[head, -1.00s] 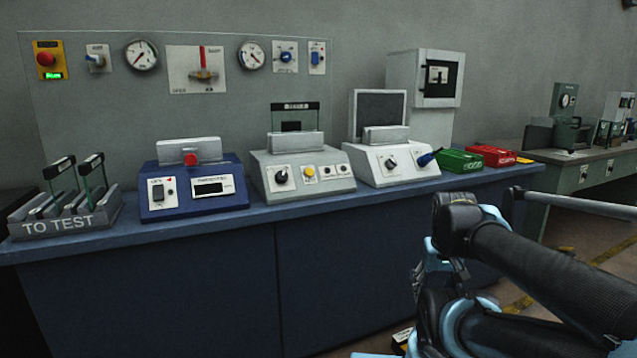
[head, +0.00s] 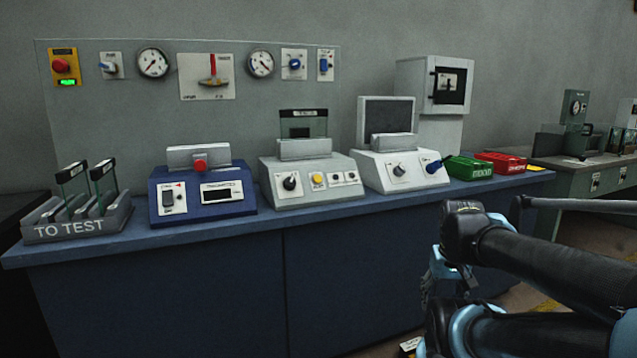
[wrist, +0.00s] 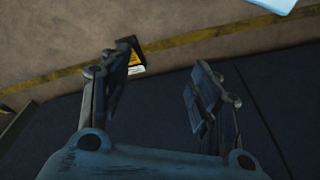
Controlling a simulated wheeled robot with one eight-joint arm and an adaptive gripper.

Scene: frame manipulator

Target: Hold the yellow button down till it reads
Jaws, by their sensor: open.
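The yellow button (head: 318,179) is on the sloped front panel of the middle light-grey instrument (head: 273,190), between a black knob (head: 291,182) and some small controls on the right. A glass-like plate with a dark label (head: 303,114) stands upright at the back of this instrument. My gripper shows in the wrist view (wrist: 160,85) with its two fingers apart and nothing between them. It points down at the floor beside the bench front, well away from the button. In the head view my arm is at the lower right, and the fingertips cannot be made out.
A blue instrument with a red button (head: 200,164) stands left of the middle one, and a white one (head: 375,170) right. A TO TEST rack (head: 75,228) holds two plates at far left. Green (head: 468,168) and red (head: 500,162) bins sit right. The bench front strip is clear.

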